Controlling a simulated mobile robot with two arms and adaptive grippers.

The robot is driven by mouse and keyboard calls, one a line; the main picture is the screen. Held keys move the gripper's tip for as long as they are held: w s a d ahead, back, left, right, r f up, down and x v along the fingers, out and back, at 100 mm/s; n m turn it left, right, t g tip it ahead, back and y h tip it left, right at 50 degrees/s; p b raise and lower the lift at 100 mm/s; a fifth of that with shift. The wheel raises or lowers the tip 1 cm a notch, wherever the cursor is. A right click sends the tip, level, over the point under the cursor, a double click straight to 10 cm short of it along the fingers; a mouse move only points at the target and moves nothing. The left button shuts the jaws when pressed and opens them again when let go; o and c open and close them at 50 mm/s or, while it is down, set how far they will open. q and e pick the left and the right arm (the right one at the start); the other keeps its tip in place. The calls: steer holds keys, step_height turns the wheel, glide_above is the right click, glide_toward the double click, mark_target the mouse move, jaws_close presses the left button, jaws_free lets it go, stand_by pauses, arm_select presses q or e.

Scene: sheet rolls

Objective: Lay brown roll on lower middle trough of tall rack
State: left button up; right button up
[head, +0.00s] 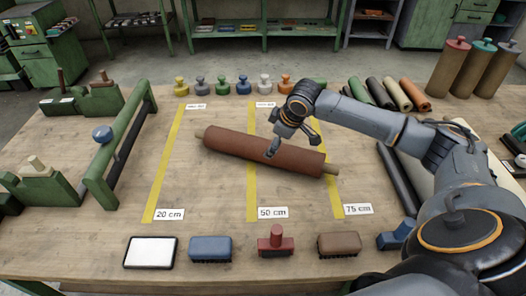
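The brown roll (232,146) lies slantwise on the wooden table, across the middle yellow line, with a pale core end sticking out on each side. My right gripper (296,148) is over the right half of the roll, its two fingers spread apart. One finger overlaps the roll's face in the picture and the other is near its far edge; I cannot tell whether they touch it. My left gripper is out of view. No tall rack with troughs can be made out.
Knobbed weights (243,85) line the back. Several rolls (396,93) lie back right, and upright rolls (449,66) stand beyond. A green frame (122,146) stands left. A red stamp-like block (276,241) and brushes (211,248) line the front.

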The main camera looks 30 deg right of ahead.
mark_target(266, 144)
steer(key=x, duration=0.3)
steer(key=shift+a, duration=0.25)
steer(key=shift+w+f, duration=0.15)
steer(key=p+x, duration=0.1)
steer(key=x, duration=0.3)
steer(key=shift+w+a+f, duration=0.1)
steer(key=shift+w, duration=0.1)
steer(key=shift+w+f, duration=0.15)
steer(key=shift+f, duration=0.1)
steer(key=shift+c, duration=0.4)
steer(key=c, duration=1.4)
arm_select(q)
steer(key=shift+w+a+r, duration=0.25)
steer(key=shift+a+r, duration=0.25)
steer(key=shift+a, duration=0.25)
arm_select(e)
steer(key=shift+w+r, duration=0.15)
steer(key=shift+r, duration=0.15)
steer(key=shift+c, duration=1)
